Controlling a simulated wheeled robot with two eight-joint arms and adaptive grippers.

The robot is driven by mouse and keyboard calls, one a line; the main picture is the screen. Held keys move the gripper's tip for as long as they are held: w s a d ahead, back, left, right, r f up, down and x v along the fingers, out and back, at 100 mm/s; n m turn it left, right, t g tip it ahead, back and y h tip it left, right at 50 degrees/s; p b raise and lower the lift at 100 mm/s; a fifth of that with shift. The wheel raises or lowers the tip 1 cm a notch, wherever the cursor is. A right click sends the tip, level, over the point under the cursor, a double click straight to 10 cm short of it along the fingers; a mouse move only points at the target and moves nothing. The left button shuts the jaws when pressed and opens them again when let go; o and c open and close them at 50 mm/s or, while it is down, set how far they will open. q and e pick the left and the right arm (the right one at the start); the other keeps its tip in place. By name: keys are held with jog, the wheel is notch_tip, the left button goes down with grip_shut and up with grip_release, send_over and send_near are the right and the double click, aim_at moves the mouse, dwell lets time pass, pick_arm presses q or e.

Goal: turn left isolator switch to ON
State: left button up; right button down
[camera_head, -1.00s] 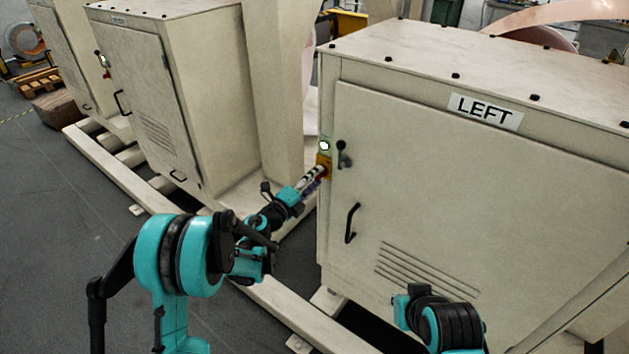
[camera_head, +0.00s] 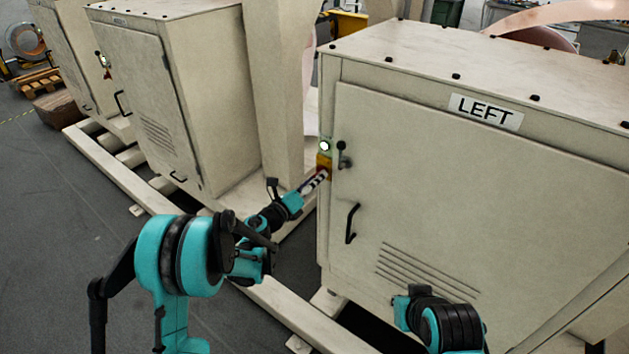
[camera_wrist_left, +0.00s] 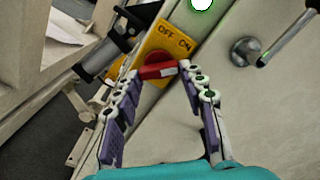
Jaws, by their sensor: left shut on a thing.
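The left isolator switch is a red handle (camera_wrist_left: 157,71) on a yellow plate (camera_wrist_left: 168,38) marked OFF and ON, in the left wrist view. In the head view the yellow plate (camera_head: 323,161) is at the left edge of the cabinet labelled LEFT (camera_head: 485,111). My left gripper (camera_wrist_left: 159,70) is shut on the red handle, with a fingertip at each end of it. The handle lies nearly level in the wrist picture. In the head view my left gripper (camera_head: 322,174) reaches the plate from the lower left, and its fingers hide the handle there.
A round white light (camera_head: 324,146) sits just above the plate. A black-knobbed door lever (camera_head: 343,155) is close to its right, and a black door handle (camera_head: 352,223) is lower. Another cabinet (camera_head: 150,90) stands at the left. The floor between is partly crossed by pale beams.

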dwell(0.4)
pick_arm(q)
jog(key=o, duration=1.2)
jog(key=shift+c, duration=0.2)
jog(key=shift+s, duration=0.1)
jog(key=v, duration=1.1)
jog(key=shift+s+a, duration=0.25)
jog(key=shift+s, duration=0.05)
